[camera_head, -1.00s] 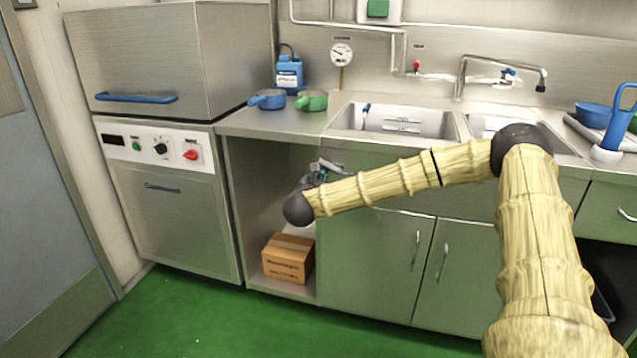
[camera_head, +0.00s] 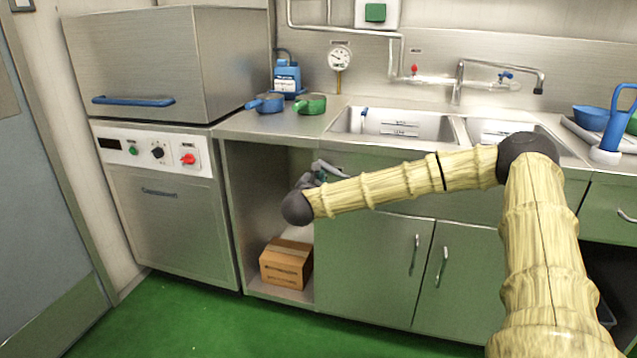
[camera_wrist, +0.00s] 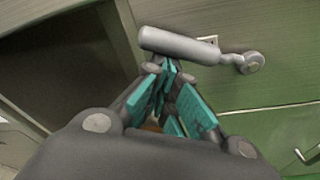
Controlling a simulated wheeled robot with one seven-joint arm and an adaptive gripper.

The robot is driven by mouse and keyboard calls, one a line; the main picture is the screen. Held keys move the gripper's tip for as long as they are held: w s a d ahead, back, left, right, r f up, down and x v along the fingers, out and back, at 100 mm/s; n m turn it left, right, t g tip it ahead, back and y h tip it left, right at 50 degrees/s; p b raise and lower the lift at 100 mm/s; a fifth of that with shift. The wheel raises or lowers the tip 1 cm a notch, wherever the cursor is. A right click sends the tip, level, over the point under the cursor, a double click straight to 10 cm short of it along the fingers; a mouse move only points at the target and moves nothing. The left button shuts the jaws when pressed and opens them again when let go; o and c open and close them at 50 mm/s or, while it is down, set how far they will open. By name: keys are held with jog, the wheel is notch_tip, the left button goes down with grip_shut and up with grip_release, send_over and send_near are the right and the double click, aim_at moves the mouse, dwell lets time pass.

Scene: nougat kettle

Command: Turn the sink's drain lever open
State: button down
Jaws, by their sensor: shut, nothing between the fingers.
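The drain lever (camera_wrist: 185,46) is a grey cylindrical handle on a bent arm. It reaches left from a round pivot (camera_wrist: 250,63) on the green cabinet front in the wrist view. In the head view the lever (camera_head: 327,168) shows small below the sink's front edge, at the left end of the green front. My gripper (camera_wrist: 169,76), dark with teal pads, is shut and empty. Its fingertips are right at the handle's underside in the picture; I cannot tell whether they touch it. In the head view my gripper is mostly hidden behind my wrist.
The double sink (camera_head: 395,128) is set into the steel counter above. An open bay left of the green front holds a cardboard box (camera_head: 287,264) on its floor. Blue (camera_head: 266,102) and green (camera_head: 311,104) pans stand on the counter. Cabinet handles (camera_head: 414,254) stick out lower right.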

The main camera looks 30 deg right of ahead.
aim_at(325, 165)
jog(key=shift+m, duration=0.8)
jog(key=r+b, duration=0.2)
jog(key=b, duration=0.1)
jog(key=s+d+r+b, duration=0.1)
jog(key=r+b, duration=0.1)
jog(key=shift+s, duration=0.1)
jog(key=shift+s+d+r+b, duration=0.15)
jog(key=shift+r+b, duration=0.05)
jog(key=shift+r, duration=0.15)
jog(key=shift+s+d+r+b, duration=0.1)
jog(key=shift+s+r+b, duration=0.1)
jog(key=shift+r, duration=0.1)
jog(key=shift+w+f, duration=0.1)
